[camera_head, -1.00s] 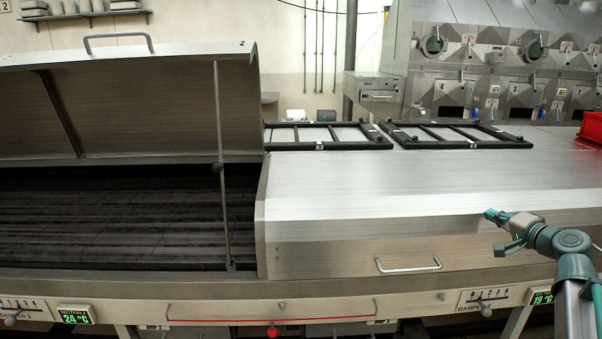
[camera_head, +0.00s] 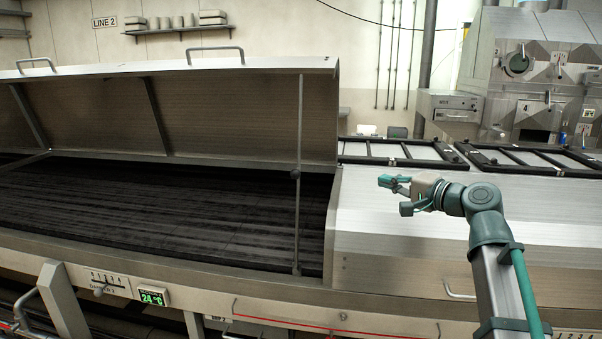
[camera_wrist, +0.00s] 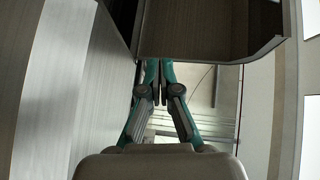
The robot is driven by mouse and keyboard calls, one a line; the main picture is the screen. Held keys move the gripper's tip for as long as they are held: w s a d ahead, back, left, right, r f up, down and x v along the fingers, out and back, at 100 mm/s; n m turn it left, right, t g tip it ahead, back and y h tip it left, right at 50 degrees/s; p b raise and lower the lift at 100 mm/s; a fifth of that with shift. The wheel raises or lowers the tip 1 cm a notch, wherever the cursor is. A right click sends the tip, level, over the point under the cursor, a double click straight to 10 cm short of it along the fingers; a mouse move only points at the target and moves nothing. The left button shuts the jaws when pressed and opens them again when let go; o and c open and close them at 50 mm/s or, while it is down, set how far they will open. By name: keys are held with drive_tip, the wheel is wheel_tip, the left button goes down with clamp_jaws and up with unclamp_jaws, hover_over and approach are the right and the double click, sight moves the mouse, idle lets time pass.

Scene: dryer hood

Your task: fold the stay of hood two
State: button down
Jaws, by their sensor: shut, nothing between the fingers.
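The open hood (camera_head: 230,110) stands raised on the left over a dark bed (camera_head: 150,205). Its stay (camera_head: 299,120), a thin upright rod, runs from near the lid's right end to the front rim, with a small dark joint (camera_head: 295,174) midway. The stay looks straight. My gripper (camera_head: 382,182) is shut and empty, to the right of the stay and apart from it, in front of the closed hood section. In the wrist view the shut fingers (camera_wrist: 153,66) point towards a hood edge (camera_wrist: 205,45); I cannot make out the stay there.
A closed metal hood (camera_head: 410,215) lies right of the opening, with black frames (camera_head: 400,152) behind it. The front rail carries a damper lever (camera_head: 98,291) and a green temperature display (camera_head: 153,296). A shelf (camera_head: 180,30) hangs on the back wall.

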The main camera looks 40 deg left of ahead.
drive_tip(key=s+a+g, duration=0.2)
drive_tip(key=s+a, duration=0.3)
drive_tip(key=shift+s+r, duration=0.25)
drive_tip(key=shift+r, duration=0.15)
drive_tip(key=p, duration=0.3)
approach(298, 175)
drive_tip(key=w+a, duration=0.4)
drive_tip(key=w, duration=0.2)
drive_tip(key=shift+s+a+f+p, duration=0.2)
drive_tip(key=shift+s+a+p, duration=0.2)
drive_tip(key=shift+s+a, duration=0.35)
drive_tip(key=shift+s+a+f+p, duration=0.2)
drive_tip(key=shift+s+a+p, duration=0.15)
drive_tip(key=shift+s+a, duration=0.45)
drive_tip(key=shift+a+r+n, duration=0.1)
drive_tip(key=shift+n, duration=0.2)
